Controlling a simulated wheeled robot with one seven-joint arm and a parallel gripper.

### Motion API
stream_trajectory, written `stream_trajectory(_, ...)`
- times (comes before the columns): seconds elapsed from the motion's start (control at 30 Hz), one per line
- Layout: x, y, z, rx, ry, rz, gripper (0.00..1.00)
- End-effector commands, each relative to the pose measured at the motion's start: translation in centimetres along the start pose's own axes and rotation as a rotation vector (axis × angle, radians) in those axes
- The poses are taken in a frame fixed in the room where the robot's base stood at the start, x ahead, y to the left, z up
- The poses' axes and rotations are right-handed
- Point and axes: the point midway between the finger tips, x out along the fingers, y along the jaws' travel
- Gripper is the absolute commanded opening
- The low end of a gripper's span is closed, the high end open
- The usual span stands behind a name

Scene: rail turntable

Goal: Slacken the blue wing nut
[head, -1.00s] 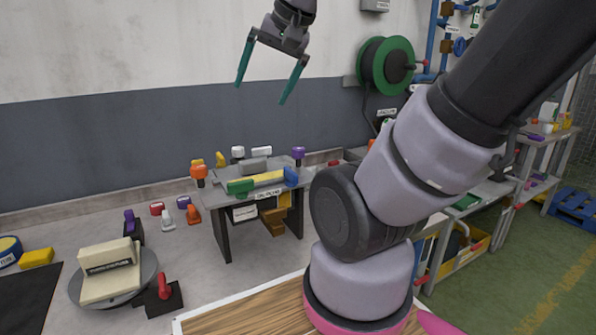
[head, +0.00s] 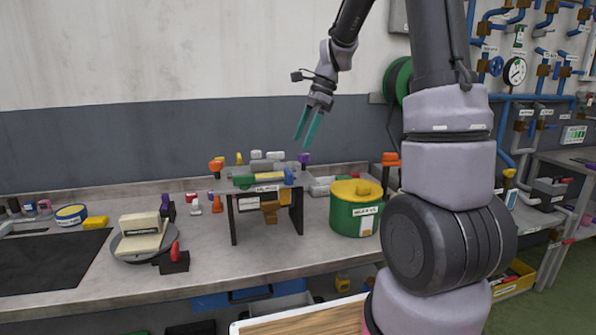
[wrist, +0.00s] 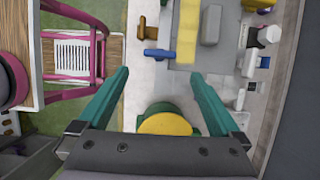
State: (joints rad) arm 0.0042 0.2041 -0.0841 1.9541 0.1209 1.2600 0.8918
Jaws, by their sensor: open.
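A small blue piece (head: 289,176), which looks like the blue wing nut, sits at the right end of the raised grey stand (head: 239,222) in the head view. Its exact shape is too small to tell. My gripper (head: 304,143) hangs above and slightly right of the stand, fingers pointing down. It is open and empty, apart from the blue piece. In the wrist view its fingers (wrist: 160,75) are spread wide with nothing between the tips.
A green pot with a yellow lid (head: 354,210) stands right of the stand, and close below my gripper in the wrist view (wrist: 168,122). A yellow bar (head: 268,177) lies on the stand. A turntable (head: 124,257) and a red-handled clamp (head: 175,257) are at left.

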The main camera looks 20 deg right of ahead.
Motion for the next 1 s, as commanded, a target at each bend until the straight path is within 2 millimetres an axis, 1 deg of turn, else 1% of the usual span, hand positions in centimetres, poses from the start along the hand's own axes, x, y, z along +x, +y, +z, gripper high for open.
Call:
stream_trajectory(0.3,5.9,0.2,0.0,-0.003,0.001,0.005,1.00)
stream_trajectory(0.4,7.5,0.2,0.0,-0.002,0.001,0.004,1.00)
stream_trajectory(0.5,8.8,0.1,0.0,-0.003,0.000,0.002,1.00)
stream_trajectory(0.67,9.8,0.1,0.0,-0.004,0.000,0.001,1.00)
stream_trajectory(0.93,10.0,0.1,0.0,-0.005,0.001,-0.001,1.00)
stream_trajectory(0.97,10.0,0.1,0.0,-0.005,0.001,-0.001,0.96)
stream_trajectory(1.0,10.0,0.1,0.0,-0.005,0.001,-0.001,0.81)
